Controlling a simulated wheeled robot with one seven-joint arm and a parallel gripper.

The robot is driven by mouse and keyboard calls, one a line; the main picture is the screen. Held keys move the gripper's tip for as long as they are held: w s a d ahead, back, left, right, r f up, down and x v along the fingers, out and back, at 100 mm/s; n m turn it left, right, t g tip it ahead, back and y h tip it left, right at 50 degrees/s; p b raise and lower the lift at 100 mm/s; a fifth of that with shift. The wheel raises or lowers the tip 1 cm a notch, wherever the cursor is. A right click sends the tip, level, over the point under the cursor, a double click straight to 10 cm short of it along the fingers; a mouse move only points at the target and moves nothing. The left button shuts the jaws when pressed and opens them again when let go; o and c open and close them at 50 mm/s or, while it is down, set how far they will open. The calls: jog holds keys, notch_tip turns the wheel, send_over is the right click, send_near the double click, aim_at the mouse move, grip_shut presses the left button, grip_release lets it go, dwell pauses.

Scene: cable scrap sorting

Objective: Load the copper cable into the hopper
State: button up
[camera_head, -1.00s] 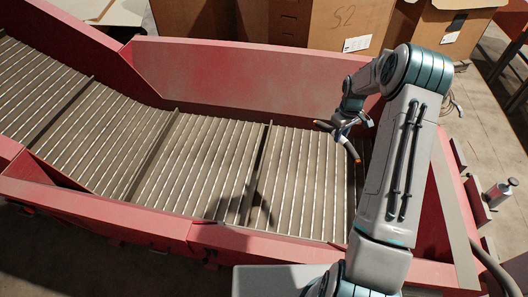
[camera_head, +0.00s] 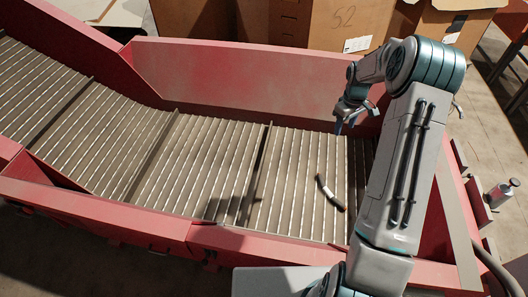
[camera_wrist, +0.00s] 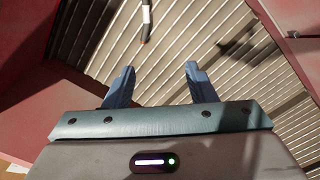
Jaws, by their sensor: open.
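The cable (camera_wrist: 147,22) shows there at the top, beyond the fingertips, partly cut off by the frame edge.
Red walls (camera_head: 250,75) enclose the hopper bed, and the slats slope up to the left. Cardboard boxes (camera_head: 335,22) stand behind the far wall. A small bottle (camera_head: 500,193) stands outside at the right. The rest of the visible bed is bare.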

notch_tip(320, 180, up, 9)
jog(key=shift+b, duration=0.45)
jog(key=shift+r, duration=0.1)
